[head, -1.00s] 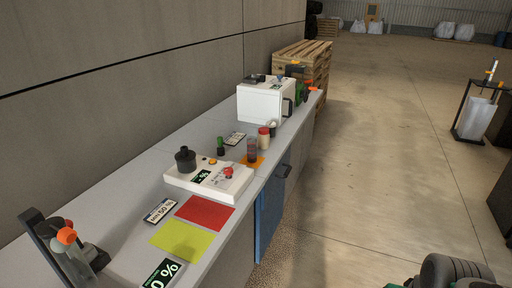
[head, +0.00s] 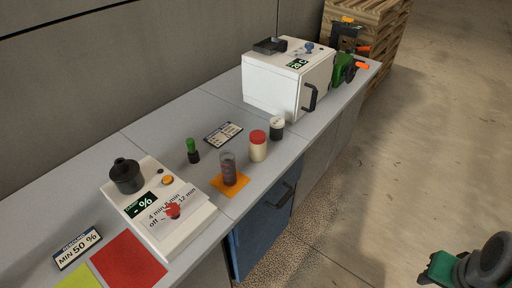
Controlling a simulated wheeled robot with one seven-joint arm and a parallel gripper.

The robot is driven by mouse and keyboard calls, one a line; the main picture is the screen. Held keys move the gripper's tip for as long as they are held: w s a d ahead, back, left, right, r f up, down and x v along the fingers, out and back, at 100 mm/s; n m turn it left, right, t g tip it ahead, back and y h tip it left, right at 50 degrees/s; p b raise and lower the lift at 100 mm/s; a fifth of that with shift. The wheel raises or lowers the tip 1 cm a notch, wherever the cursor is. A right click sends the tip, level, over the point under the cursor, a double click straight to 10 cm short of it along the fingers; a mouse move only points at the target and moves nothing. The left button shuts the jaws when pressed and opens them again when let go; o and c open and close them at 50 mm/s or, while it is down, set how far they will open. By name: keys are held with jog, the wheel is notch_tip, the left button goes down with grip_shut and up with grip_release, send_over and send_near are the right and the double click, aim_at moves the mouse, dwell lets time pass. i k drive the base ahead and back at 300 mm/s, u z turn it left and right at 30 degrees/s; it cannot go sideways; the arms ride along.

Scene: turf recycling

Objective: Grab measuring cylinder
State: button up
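A clear cylinder with dark reddish-brown contents (head: 228,169), which looks like the measuring cylinder, stands upright on an orange square mat (head: 241,181) near the front edge of the grey counter. A jar with a red lid (head: 258,147) stands close behind it to the right. A dark green and black part of my arm shows at the lower right, over the floor and well away from the counter. My gripper's fingers are not in view.
A white device (head: 158,205) with a black knob stands left of the cylinder. Behind are a small green-topped bottle (head: 192,150), a white-capped jar (head: 277,128) and a white box (head: 285,80) with a handle. Floor in front of the blue cabinet (head: 262,235) is clear.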

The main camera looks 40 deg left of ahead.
aim_at(227, 159)
jog(key=i, duration=0.35)
jog(key=u, duration=3.85)
jog(key=i, duration=0.5)
jog(key=u, duration=0.05)
